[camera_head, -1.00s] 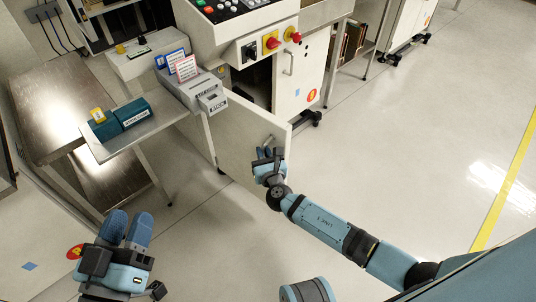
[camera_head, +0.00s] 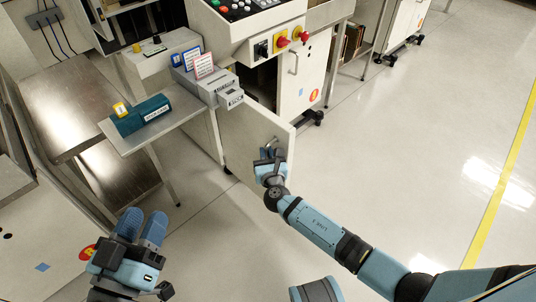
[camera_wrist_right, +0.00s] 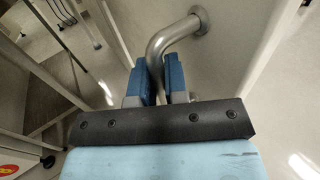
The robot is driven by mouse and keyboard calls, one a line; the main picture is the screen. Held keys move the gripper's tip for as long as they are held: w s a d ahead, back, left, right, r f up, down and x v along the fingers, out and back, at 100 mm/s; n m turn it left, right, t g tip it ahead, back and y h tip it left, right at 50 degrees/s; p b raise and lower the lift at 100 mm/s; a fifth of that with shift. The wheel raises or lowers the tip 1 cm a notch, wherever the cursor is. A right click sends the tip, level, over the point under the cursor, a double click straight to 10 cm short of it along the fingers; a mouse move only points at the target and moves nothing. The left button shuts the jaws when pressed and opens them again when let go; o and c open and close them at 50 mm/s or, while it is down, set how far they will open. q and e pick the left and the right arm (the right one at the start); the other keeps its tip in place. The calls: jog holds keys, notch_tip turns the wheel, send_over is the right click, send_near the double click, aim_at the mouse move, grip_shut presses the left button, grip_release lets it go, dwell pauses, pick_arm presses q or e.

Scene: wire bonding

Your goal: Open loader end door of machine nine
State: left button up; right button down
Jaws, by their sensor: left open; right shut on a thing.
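The loader end door (camera_head: 243,130) is a pale panel standing swung out from the machine's lower body, with a dark opening behind it. A metal bar handle (camera_wrist_right: 168,38) curves out from the door face in the right wrist view. My right gripper (camera_head: 268,157) is shut on this handle; its blue fingers (camera_wrist_right: 160,78) lie on either side of the bar. The handle's far end is hidden behind the fingers. My left gripper (camera_head: 142,226) is open and empty at the lower left, well away from the door.
A side shelf (camera_head: 186,118) left of the door carries a teal box (camera_head: 146,113). A grey unit (camera_head: 215,88) with signs stands above the door. A control panel with red knobs (camera_head: 303,36) is at the top. The floor (camera_head: 400,150) to the right is clear.

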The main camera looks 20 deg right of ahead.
dwell(0.3)
jog(key=c, duration=1.2)
grip_release()
